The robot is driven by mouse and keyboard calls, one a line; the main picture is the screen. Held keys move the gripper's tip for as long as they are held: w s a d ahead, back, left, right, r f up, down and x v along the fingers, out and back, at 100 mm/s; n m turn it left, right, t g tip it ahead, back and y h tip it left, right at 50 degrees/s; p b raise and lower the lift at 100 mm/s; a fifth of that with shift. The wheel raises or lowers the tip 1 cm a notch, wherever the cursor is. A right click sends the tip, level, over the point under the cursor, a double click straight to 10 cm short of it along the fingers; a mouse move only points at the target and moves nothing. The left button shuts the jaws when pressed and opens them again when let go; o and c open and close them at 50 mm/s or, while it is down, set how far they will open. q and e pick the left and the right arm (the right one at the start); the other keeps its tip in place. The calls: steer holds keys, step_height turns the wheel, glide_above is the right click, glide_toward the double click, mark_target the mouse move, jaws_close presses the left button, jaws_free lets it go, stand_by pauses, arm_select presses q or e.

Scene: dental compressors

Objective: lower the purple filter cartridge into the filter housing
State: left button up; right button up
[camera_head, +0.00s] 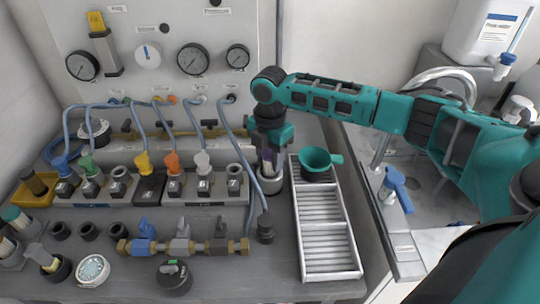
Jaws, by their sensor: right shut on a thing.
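My right gripper (269,148) points down at the centre of the picture, its arm coming in from the right. It is shut on the purple filter cartridge (267,158), of which only a narrow dark purple strip shows between the fingers. Directly below is a grey round cup (271,186), which looks like the filter housing, standing on the bench left of the white rack. The fingers hide the cartridge's lower end and part of the cup's opening, so I cannot tell whether the cartridge is inside the rim or just above it. My left gripper is not in view.
A teal funnel (316,162) sits on the white slatted rack (325,232) close right of the gripper. A blue hose (245,155) runs close on the left to a dark fitting (265,228). A manifold with coloured connectors (203,186) stands left; the gauge panel (160,25) rises behind.

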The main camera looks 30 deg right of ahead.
steer(key=shift+f, duration=0.5)
steer(key=o, duration=1.1)
steer(key=shift+o, duration=0.2)
step_height(320, 180, up, 13)
steer(key=shift+f, duration=0.1)
